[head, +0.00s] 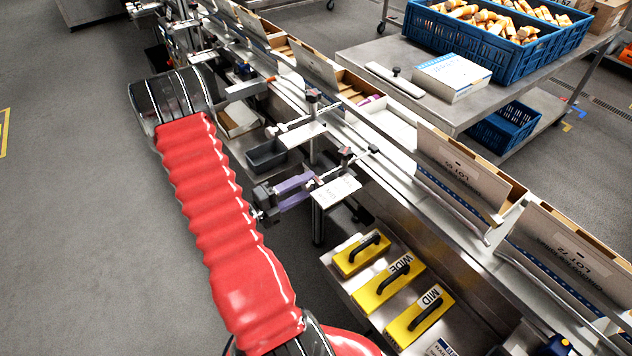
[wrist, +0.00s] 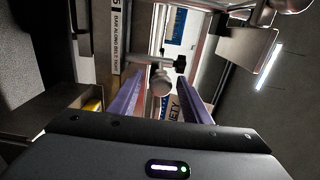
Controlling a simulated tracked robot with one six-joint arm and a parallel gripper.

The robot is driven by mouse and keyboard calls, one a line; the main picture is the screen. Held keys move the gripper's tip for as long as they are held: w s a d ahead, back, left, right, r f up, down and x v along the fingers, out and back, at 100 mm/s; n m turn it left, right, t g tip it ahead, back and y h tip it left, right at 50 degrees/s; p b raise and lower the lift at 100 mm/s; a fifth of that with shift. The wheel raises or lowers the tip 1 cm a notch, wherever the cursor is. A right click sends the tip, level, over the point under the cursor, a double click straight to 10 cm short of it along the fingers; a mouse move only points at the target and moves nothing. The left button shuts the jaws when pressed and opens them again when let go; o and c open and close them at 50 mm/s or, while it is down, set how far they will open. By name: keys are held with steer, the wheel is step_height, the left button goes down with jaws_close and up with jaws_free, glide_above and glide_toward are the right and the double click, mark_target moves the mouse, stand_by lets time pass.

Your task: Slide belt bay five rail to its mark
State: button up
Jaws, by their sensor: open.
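My gripper (head: 306,184) is at the near side of the belt, with its two purple fingers reaching toward a clamp post with a dark knob (head: 346,153). In the wrist view the fingers of my gripper (wrist: 161,88) are apart, and a round-ended T-shaped knob (wrist: 160,80) shows between them. I cannot tell whether they touch it.
Yellow blocks with black handles (head: 388,286), some lettered "WIDE" and "MID", lie on a metal shelf below the belt. Open cartons (head: 462,175) line the belt. A similar clamp (head: 312,100) is farther up the belt.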

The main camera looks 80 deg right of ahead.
mark_target(317, 180)
steer(key=shift+x, duration=2.25)
steer(key=shift+c, duration=0.6)
jaws_close()
steer(key=shift+a+f, duration=0.1)
